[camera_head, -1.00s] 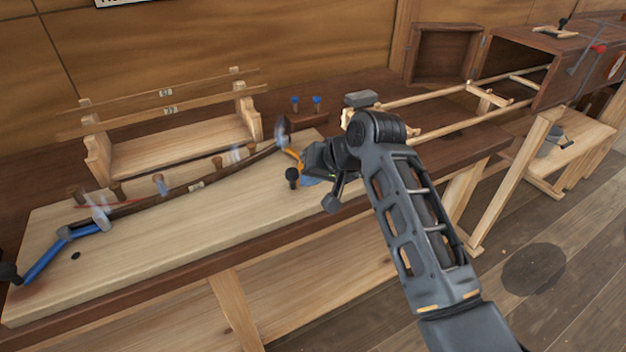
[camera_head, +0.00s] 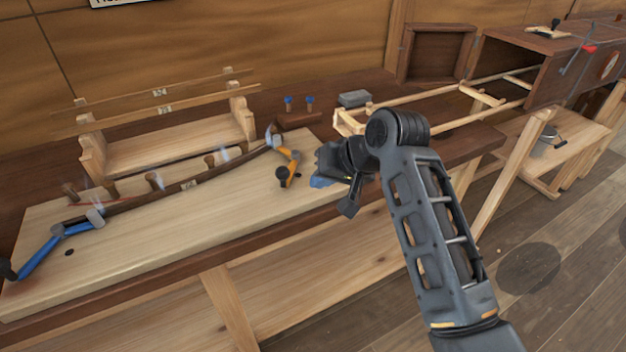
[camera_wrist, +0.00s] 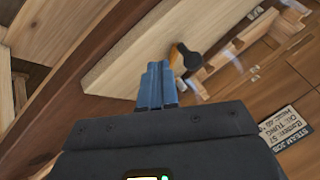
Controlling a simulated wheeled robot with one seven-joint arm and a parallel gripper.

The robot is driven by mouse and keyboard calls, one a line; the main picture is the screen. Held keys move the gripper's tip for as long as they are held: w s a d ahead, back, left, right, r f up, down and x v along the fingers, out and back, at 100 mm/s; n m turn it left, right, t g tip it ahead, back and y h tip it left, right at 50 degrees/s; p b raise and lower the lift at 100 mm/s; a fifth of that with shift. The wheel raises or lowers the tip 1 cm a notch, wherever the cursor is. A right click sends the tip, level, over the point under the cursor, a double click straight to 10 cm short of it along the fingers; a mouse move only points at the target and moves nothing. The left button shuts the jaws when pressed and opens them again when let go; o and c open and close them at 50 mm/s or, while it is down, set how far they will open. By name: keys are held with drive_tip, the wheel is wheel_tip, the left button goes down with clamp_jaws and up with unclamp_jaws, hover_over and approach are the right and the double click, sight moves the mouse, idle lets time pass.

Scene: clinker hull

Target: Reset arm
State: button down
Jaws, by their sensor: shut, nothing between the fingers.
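My gripper (camera_head: 321,181) is above the front right part of the pale bench board (camera_head: 240,215), to the right of the orange clamp (camera_head: 288,168). In the wrist view its blue fingers (camera_wrist: 157,88) are together with nothing between them. The orange clamp, with a black knob, stands at the right end of a curved dark plank and also shows beyond the fingers in the wrist view (camera_wrist: 186,58). The gripper looks apart from the clamp. Most of the gripper is hidden behind the wrist in the head view.
A blue clamp (camera_head: 55,245) holds the curved plank (camera_head: 190,186) at the left, with several pegs along it. A wooden rack (camera_head: 165,145) with two strips stands behind. A grey block (camera_head: 355,98) and a pale wooden frame (camera_head: 430,98) lie beyond my arm.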

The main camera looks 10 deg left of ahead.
drive_tip(key=v, duration=0.7)
drive_tip(key=s+d+f+m+t, duration=0.1)
drive_tip(key=s+d+f+t, duration=0.1)
drive_tip(key=s+f, duration=0.35)
drive_tip(key=s+d+f+m+t, duration=0.1)
drive_tip(key=s+d+f, duration=0.2)
drive_tip(key=f, duration=0.5)
drive_tip(key=s+d+f+m+t+h, duration=0.1)
drive_tip(key=s+d+f+t, duration=0.1)
drive_tip(key=s+d+f, duration=0.3)
drive_tip(key=s+d+m+t+h, duration=0.1)
drive_tip(key=s+d, duration=0.1)
drive_tip(key=s, duration=0.5)
drive_tip(key=s+d+r+t+h, duration=0.1)
drive_tip(key=s+d, duration=0.3)
drive_tip(key=s, duration=0.3)
drive_tip(key=s+d+r+t+h, duration=0.1)
drive_tip(key=s+d+h, duration=0.1)
drive_tip(key=s+d, duration=0.35)
drive_tip(key=s+d+r+n+t+h, duration=0.1)
drive_tip(key=s+d+r+t, duration=0.1)
drive_tip(key=s+r, duration=1)
drive_tip(key=s+d, duration=0.1)
drive_tip(key=s, duration=0.1)
drive_tip(key=shift+s+d+r+t+h, duration=0.15)
drive_tip(key=shift+s+d+t+h, duration=0.1)
drive_tip(key=shift+d+t+h, duration=0.15)
drive_tip(key=shift+a, duration=0.1)
